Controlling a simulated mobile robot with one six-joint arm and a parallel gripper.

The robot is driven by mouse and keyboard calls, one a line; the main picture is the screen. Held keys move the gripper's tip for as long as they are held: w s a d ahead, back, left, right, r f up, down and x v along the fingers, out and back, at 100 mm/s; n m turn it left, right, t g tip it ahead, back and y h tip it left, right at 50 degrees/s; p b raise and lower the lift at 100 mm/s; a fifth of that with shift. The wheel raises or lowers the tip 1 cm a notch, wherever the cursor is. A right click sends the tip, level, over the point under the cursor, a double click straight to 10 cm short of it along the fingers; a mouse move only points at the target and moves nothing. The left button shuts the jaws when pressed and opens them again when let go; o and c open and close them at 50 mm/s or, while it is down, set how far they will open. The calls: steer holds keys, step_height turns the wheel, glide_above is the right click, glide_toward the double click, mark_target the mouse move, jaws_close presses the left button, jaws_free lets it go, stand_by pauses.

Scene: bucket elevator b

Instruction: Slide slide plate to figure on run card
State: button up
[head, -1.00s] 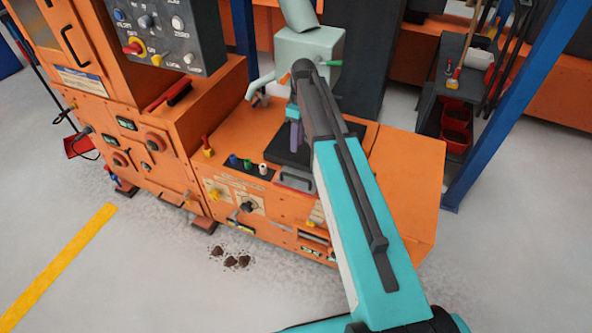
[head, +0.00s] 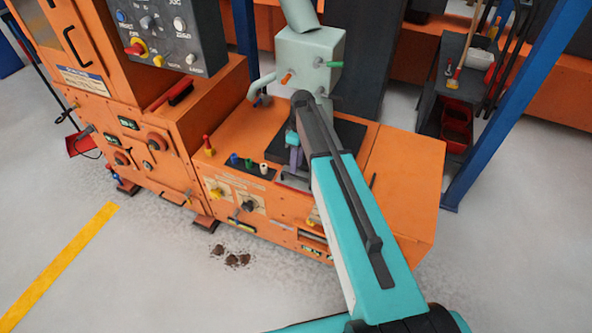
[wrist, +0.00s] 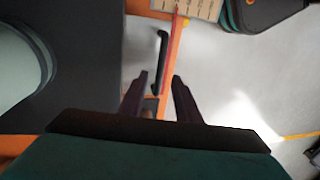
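The dark plate, which looks like the slide plate (head: 348,134), lies on top of the orange machine below a pale green box. In the wrist view the dark plate (wrist: 85,100) fills the left side. A black bar handle (wrist: 161,58) shows near its edge, beyond and between my fingertips. My gripper (wrist: 160,78) is open, with its fingers apart and nothing clearly held. In the head view my gripper (head: 295,160) points down at the plate's front edge, partly hidden by my arm. I cannot tell which printed card is the run card; a cream card (wrist: 190,8) shows at the top of the wrist view.
The pale green box (head: 310,58) with coloured knobs stands behind the plate. A small dark rack (head: 248,167) with coloured pegs lies left of my gripper. A control panel (head: 165,30) is at upper left. A blue post (head: 500,110) stands at right.

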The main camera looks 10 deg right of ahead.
steer(key=shift+s+a+f, duration=0.15)
steer(key=shift+s+f, duration=0.05)
steer(key=shift+f, duration=0.8)
steer(key=shift+s+a+f, duration=0.1)
steer(key=shift+s+f, duration=0.05)
steer(key=shift+f, duration=0.85)
jaws_close()
